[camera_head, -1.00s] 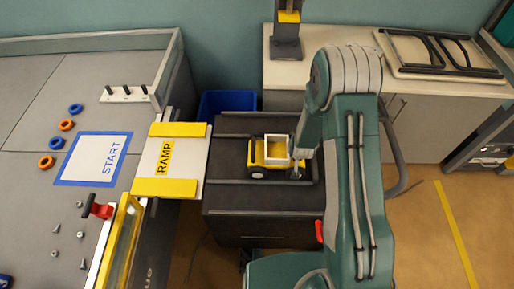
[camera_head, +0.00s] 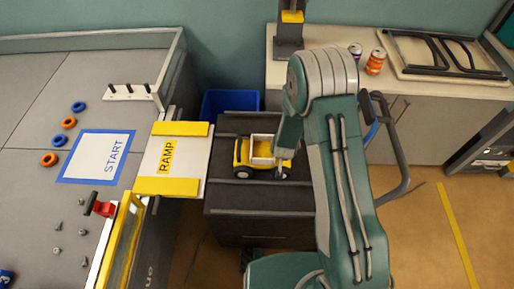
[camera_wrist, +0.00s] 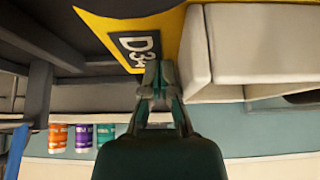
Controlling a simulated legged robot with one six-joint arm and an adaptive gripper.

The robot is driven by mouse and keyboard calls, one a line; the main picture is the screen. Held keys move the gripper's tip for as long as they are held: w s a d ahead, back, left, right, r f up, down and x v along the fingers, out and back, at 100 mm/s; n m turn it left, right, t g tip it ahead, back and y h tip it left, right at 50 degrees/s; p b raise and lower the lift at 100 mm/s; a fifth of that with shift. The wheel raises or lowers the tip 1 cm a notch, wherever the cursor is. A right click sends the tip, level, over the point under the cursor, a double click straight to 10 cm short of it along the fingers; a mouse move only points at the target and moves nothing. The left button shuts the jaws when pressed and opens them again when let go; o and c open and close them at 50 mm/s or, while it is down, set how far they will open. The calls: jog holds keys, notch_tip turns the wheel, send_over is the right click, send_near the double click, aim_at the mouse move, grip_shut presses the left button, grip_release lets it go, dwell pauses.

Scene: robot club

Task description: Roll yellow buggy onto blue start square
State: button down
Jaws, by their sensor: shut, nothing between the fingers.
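The yellow buggy (camera_head: 241,154), with a white open bed and dark wheels, stands upright on the dark cabinet top between two rails, just right of the ramp (camera_head: 187,186). The blue-bordered START square (camera_head: 66,180) lies on the grey table left of the ramp, with nothing on it. My gripper (camera_head: 281,174) is shut and empty, low at the buggy's right end. In the wrist view, the fingertips (camera_wrist: 158,86) are at the buggy's yellow panel (camera_wrist: 176,28) beside its black label; they look to be against it, but exact contact is unclear.
Blue and orange rings (camera_head: 69,123) lie beyond the START square's left side. Loose screws and a red clamp (camera_head: 104,208) are near the table's front edge. A blue bin (camera_head: 222,102) stands behind the cabinet. Cans (camera_head: 375,62) stand on the back counter.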

aim_at(257, 149)
jog(key=shift+a, duration=4.1)
jog(key=shift+a, duration=0.1)
jog(key=shift+a, duration=8.5)
jog(key=shift+a, duration=8.6)
